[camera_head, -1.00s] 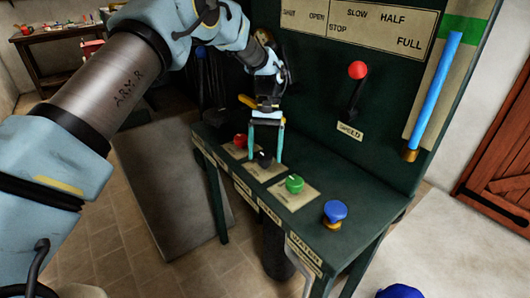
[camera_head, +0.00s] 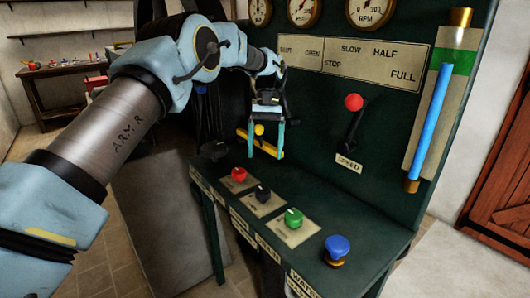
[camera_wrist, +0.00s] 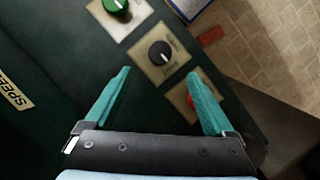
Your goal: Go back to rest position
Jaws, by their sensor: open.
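My gripper (camera_head: 266,141) is open and empty, with two teal fingers pointing down above the back of the dark green control desk (camera_head: 345,207). It touches no knob that I can see. In the wrist view my gripper (camera_wrist: 160,100) has its fingers spread wide. The black knob (camera_wrist: 160,52) shows ahead between them, and the red knob is partly hidden behind the right finger. On the desk stand a red knob (camera_head: 239,174), a black knob (camera_head: 263,192), a green knob (camera_head: 293,217) and a blue knob (camera_head: 337,246).
The upright panel carries a red-tipped speed lever (camera_head: 353,103), gauges (camera_head: 371,10) and a blue tube (camera_head: 430,125). A yellow bar (camera_head: 262,144) shows behind my gripper. A workbench (camera_head: 70,85) stands at the far left, and a wooden door (camera_head: 500,170) at the right.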

